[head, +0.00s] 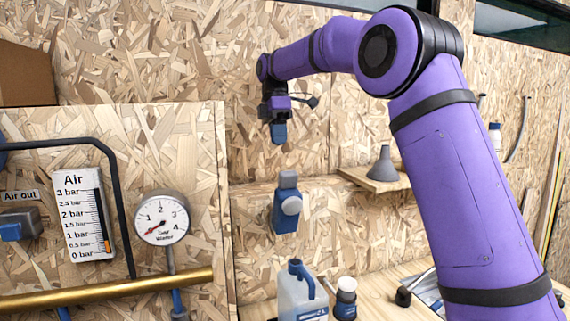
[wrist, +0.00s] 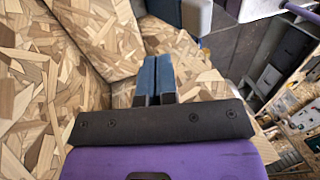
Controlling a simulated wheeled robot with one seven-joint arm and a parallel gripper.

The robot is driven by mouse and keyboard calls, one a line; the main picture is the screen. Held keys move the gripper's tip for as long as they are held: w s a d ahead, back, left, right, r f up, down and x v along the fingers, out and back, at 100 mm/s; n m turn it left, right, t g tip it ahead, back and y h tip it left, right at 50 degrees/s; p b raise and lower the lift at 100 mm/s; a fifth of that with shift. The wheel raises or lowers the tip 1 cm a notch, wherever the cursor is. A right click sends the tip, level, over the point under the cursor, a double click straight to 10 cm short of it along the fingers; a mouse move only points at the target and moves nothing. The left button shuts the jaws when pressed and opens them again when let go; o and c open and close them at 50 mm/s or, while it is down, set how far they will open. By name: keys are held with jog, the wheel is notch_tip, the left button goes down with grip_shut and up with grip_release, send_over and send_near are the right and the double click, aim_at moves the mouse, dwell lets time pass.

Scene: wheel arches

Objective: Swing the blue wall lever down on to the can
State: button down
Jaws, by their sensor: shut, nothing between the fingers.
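The blue wall lever appears to be part of the blue fixture (head: 284,217) on the chipboard wall in the middle of the head view. It has a grey block on top and a pale round disc on its face. I cannot clearly make out a can; whether the disc is its end I cannot tell. My gripper (head: 278,134) hangs above the fixture with its fingers pointing down, apart from it. In the wrist view its two blue fingers (wrist: 155,80) are together with nothing between them. A blue-grey block (wrist: 197,14) shows beyond them, not clearly identifiable.
A grey funnel (head: 383,165) sits on a small wall shelf to the right. A gauge (head: 162,218) and brass pipe (head: 110,290) are on the panel at left.

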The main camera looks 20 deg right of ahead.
jog(key=s+f, duration=0.2)
jog(key=f, duration=0.1)
jog(key=s+f, duration=0.3)
jog(key=shift+s, duration=0.1)
dwell(0.5)
